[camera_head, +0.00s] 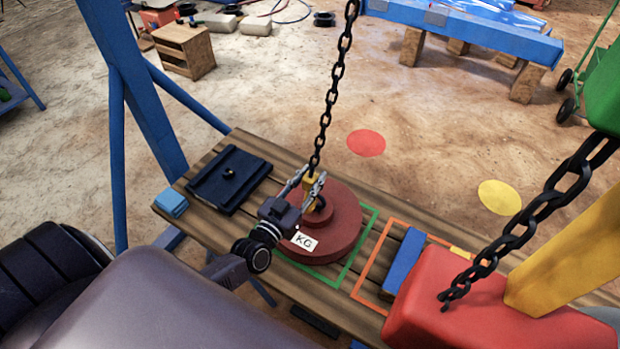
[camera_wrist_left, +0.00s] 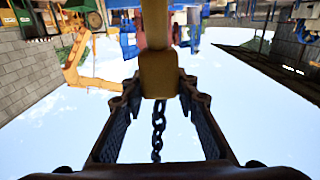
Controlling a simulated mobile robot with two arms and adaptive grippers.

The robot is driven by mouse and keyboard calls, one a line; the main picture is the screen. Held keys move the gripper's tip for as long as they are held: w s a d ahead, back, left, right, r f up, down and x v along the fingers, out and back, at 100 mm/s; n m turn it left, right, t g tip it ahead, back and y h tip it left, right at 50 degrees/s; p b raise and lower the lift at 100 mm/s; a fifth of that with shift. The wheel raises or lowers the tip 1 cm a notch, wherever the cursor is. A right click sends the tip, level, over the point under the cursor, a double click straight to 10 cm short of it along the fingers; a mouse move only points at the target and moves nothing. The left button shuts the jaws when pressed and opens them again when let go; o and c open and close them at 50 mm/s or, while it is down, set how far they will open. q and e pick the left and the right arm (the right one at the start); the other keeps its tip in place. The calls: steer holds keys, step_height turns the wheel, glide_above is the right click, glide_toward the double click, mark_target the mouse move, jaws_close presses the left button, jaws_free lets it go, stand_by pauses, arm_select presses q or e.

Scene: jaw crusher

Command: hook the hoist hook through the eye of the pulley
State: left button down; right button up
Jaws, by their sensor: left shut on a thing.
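The hoist hook (camera_head: 310,184) has a yellow block and hangs on a dark chain (camera_head: 331,100). My left gripper (camera_head: 306,186) is shut on this block, over the table. In the left wrist view the yellow block (camera_wrist_left: 159,75) sits between the two fingertips, with the chain behind it. The pulley seems to be the red stepped disc (camera_head: 341,238) with a "KG" label, lying flat on the table. The hook's lower end is at the disc's raised middle. The eye is hidden or too small to make out, and I cannot tell whether the hook touches it.
The disc lies within a green outline on the wooden table (camera_head: 225,236). A dark plate (camera_head: 229,180) and a small blue block (camera_head: 171,203) are on the left. A blue bar (camera_head: 404,261) lies right. A red block (camera_head: 470,315) and second chain (camera_head: 530,215) fill the near right.

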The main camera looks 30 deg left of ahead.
arm_select(q)
steer(key=shift+w+r, duration=0.35)
steer(key=shift+r, duration=0.2)
steer(key=shift+w+r+p, duration=0.5)
steer(key=shift+r+p, duration=0.25)
steer(key=c, duration=1.9)
jaws_free()
steer(key=o, duration=0.5)
steer(key=shift+c, duration=0.2)
steer(key=shift+f, duration=0.1)
